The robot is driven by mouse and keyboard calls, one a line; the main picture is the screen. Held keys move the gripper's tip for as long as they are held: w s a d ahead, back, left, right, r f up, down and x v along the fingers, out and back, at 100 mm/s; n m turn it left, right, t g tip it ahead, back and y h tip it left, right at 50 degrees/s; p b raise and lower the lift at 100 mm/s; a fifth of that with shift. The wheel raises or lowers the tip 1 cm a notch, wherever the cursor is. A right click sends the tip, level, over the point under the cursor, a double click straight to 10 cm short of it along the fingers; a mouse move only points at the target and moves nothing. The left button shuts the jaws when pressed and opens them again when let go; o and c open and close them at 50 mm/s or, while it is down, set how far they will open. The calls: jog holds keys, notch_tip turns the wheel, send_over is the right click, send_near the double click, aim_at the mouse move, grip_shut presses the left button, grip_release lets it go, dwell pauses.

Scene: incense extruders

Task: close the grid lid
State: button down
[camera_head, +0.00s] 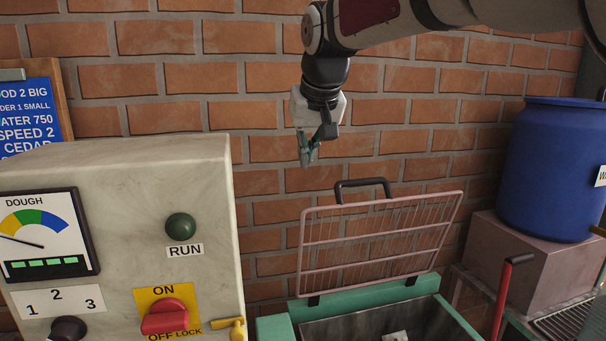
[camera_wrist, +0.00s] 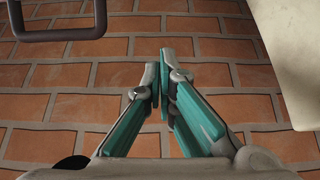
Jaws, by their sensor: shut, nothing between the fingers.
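The grid lid (camera_head: 380,240) is a pinkish wire frame with a dark handle (camera_head: 363,184) on its top edge. It stands raised, tilted up at the back of a green-rimmed metal trough (camera_head: 365,325), which is open. My gripper (camera_head: 308,160) hangs in the air above and to the left of the lid, apart from it. In the wrist view my gripper (camera_wrist: 162,60) has its teal fingers together with nothing between them. Part of the dark handle (camera_wrist: 60,30) shows at the upper left there.
A cream control cabinet (camera_head: 120,200) with a green RUN button and a red switch stands left of the trough. A blue barrel (camera_head: 555,170) on a block stands at the right. A brick wall is behind.

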aim_at(306, 226)
jog(key=shift+w+a+f+p, duration=0.1)
jog(key=shift+w+f+p, duration=0.1)
jog(key=shift+f, duration=1.3)
jog(key=shift+w+d+f+p, duration=0.15)
jog(key=shift+f+p, duration=0.1)
jog(key=shift+f, duration=1.25)
jog(key=shift+w+a+f+p, duration=0.15)
jog(key=shift+w+f+p, duration=0.05)
jog(key=shift+f, duration=1.3)
